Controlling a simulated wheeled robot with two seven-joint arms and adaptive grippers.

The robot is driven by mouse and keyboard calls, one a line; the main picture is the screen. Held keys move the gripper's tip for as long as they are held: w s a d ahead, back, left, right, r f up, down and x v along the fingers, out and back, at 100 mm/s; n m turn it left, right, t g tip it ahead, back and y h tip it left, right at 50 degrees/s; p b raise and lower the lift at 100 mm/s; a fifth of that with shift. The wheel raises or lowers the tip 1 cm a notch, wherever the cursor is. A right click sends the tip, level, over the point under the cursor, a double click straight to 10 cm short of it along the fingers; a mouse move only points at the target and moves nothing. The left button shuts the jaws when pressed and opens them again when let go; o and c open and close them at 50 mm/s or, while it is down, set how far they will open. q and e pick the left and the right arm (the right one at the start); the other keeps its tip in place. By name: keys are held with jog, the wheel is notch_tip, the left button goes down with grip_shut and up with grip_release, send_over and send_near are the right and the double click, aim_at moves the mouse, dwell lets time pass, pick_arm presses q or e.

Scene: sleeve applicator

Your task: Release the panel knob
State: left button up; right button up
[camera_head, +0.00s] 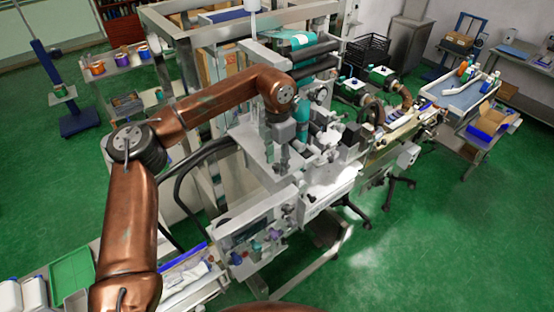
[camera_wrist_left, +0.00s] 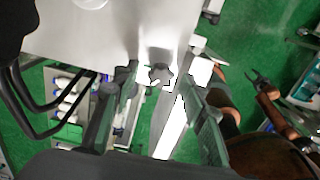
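My left gripper (camera_head: 283,163) reaches down over the white machine, beside its pale upper plate. In the left wrist view its two dark fingers (camera_wrist_left: 158,112) stand apart with nothing gripped between them. A small grey lobed knob (camera_wrist_left: 160,73) shows between and just beyond the fingertips, by the edge of a white plate. There is visible space between it and both fingers. In the head view I cannot pick out this knob behind the gripper. My right gripper (camera_wrist_left: 257,79) shows small at the right of the left wrist view, with its fingers spread and empty.
A control panel (camera_head: 262,232) with a screen and coloured knobs faces the front below the gripper. Rollers (camera_head: 312,62) and a metal frame stand close behind. A conveyor (camera_head: 405,130) runs off to the right. Green floor (camera_head: 420,240) is open at the right front.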

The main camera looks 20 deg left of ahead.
pick_arm(q)
jog(key=shift+f, duration=0.15)
jog(key=shift+c, duration=0.5)
grip_shut()
